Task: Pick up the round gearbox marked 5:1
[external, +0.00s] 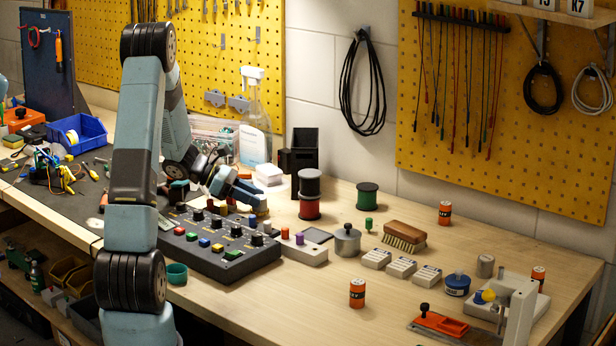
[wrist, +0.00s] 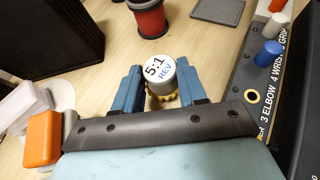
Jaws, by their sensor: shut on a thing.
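In the external view my gripper (external: 262,208) is low over the bench, just behind the control box, and the gearbox is mostly hidden there. I cannot tell whether the gearbox still touches the bench.
The control box (external: 225,262) with coloured knobs lies in front of the gripper; it also shows at right in the wrist view (wrist: 272,85). Red and black spools (external: 310,195) and a black holder (external: 300,155) stand behind. Bench to the right of the spools is partly clear.

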